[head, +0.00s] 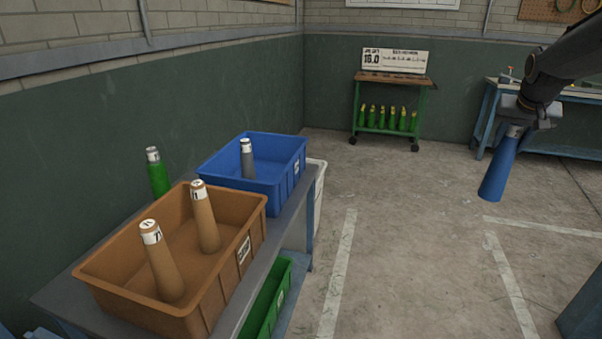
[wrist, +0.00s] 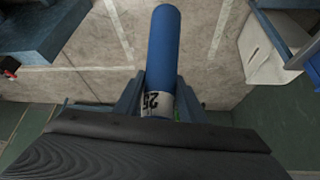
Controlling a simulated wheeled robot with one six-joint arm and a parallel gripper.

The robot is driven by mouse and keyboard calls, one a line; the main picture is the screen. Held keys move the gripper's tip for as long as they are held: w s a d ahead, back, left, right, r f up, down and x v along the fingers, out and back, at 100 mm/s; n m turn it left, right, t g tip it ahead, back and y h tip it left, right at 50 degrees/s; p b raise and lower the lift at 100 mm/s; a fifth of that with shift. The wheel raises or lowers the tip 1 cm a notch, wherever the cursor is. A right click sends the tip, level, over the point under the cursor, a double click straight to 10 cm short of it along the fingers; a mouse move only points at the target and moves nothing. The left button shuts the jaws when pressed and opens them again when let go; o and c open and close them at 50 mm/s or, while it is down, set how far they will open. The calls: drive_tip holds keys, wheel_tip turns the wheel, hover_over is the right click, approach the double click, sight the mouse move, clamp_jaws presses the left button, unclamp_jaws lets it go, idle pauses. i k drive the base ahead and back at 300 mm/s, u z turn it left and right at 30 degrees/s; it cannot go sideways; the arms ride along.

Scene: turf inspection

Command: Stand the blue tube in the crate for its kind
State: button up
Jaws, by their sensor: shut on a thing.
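My gripper (head: 522,112) is at the upper right of the head view, shut on the blue tube (head: 498,172) near its labelled end. The tube hangs below it, tilted, above the open floor. In the wrist view the tube (wrist: 162,50) sits between the two fingers (wrist: 158,100), and its white label shows dark figures that look like 25. A blue crate (head: 214,170) stands on the bench with one grey tube (head: 248,160) upright in it. A brown crate (head: 99,284) nearer me holds two brown tubes, (head: 205,220) and (head: 163,265), both leaning a little.
A green tube (head: 158,175) stands behind the crates by the wall. A green crate (head: 268,308) is below the bench top (head: 62,296), and a white bin (head: 319,185) stands beside it. The floor between is clear.

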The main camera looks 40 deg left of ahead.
sight(268, 173)
drive_tip(key=u, duration=0.3)
drive_tip(key=i, duration=1.4)
drive_tip(key=u, duration=1.25)
drive_tip(key=i, duration=0.7)
drive_tip(key=u, duration=0.5)
